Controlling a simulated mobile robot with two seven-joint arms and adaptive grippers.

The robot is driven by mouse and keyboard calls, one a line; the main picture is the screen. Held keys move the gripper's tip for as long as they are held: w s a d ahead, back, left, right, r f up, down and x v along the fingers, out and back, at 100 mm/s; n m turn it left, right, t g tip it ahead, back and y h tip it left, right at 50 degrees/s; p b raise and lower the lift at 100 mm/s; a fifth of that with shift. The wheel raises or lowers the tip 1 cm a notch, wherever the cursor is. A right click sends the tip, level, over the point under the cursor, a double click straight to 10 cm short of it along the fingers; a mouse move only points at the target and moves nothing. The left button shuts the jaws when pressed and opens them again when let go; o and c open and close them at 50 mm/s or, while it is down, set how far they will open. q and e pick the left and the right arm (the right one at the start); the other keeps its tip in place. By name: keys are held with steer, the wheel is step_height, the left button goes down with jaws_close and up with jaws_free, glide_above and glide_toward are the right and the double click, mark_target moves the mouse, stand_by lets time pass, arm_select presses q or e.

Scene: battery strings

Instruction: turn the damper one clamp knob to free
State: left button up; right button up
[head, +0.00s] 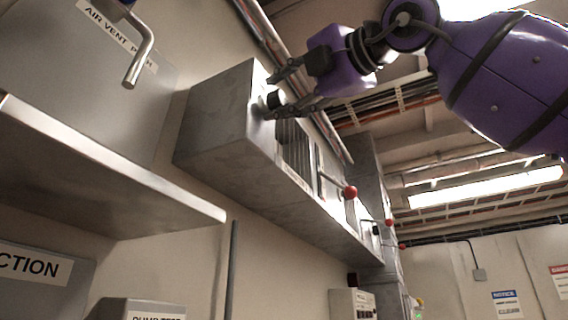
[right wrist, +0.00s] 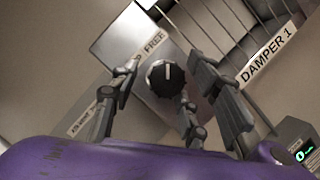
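The damper one clamp knob (right wrist: 163,78) is a round black knob with a white pointer line aimed roughly up in the right wrist view. A label reading FREE (right wrist: 154,42) lies just above it. In the head view the knob (head: 274,99) sits on the near end of a grey metal duct box (head: 222,112). My right gripper (head: 270,94) is open, its fingers on either side of the knob. In the right wrist view the fingers (right wrist: 168,80) show gaps beside the knob; I see no clear contact. My left gripper is not in view.
A DAMPER 1 label (right wrist: 268,52) is beside a grille. A lever with a red ball (head: 350,192) sticks out farther along the box. A metal shelf (head: 100,180) and a bent metal handle (head: 140,60) are at left. A pipe (head: 300,85) runs above the box.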

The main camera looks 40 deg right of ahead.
steer(key=shift+f, duration=0.1)
steer(key=v, duration=1.2)
stand_by(0.4)
